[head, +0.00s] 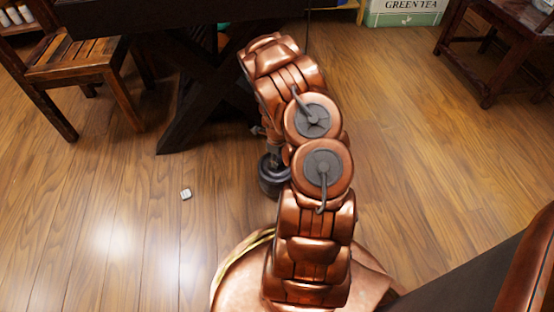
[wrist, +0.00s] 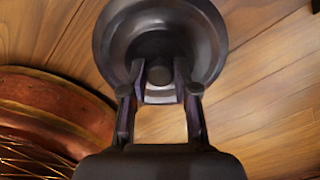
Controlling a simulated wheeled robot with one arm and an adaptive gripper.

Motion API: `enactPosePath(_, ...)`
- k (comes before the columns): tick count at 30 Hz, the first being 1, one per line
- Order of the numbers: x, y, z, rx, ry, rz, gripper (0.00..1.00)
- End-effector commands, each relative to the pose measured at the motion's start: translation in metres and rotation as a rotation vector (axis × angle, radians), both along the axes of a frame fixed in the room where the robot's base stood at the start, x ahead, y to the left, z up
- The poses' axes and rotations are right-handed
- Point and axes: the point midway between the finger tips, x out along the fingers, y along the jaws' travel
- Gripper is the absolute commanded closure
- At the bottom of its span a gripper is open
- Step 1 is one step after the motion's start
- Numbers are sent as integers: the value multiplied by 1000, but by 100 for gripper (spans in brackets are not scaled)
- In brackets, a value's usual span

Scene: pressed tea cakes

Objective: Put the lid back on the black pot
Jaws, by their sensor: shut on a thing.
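The black pot (head: 271,186) is low over the wooden floor, left of my arm in the head view and partly hidden by it. Its dark round rim (wrist: 213,45) fills the top of the wrist view. My gripper (wrist: 161,78) is shut on a small dark knob (wrist: 160,75), which looks like the lid's knob, at the middle of the round shape. In the head view my gripper (head: 271,154) is mostly hidden, just above the pot. I cannot tell whether the lid touches the pot or sits level in it.
A dark table (head: 180,14) with crossed legs stands behind. A slatted wooden chair (head: 75,65) is at the left and a brown side table (head: 492,40) at the right. A small pale block (head: 186,194) lies on the floor. Open floor (head: 420,150) shows to the right.

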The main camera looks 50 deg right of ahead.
Motion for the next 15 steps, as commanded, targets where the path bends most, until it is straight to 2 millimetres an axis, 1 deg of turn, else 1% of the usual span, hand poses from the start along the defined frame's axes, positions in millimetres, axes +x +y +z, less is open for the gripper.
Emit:
enactPosePath(3, 0, 0, 0, 0, 0, 0, 100)
enactPosePath(4, 0, 0, 0, 0, 0, 0, 69)
enactPosePath(12, 0, 0, 0, 0, 0, 0, 42)
enactPosePath(15, 0, 0, 0, 0, 0, -1, 42)
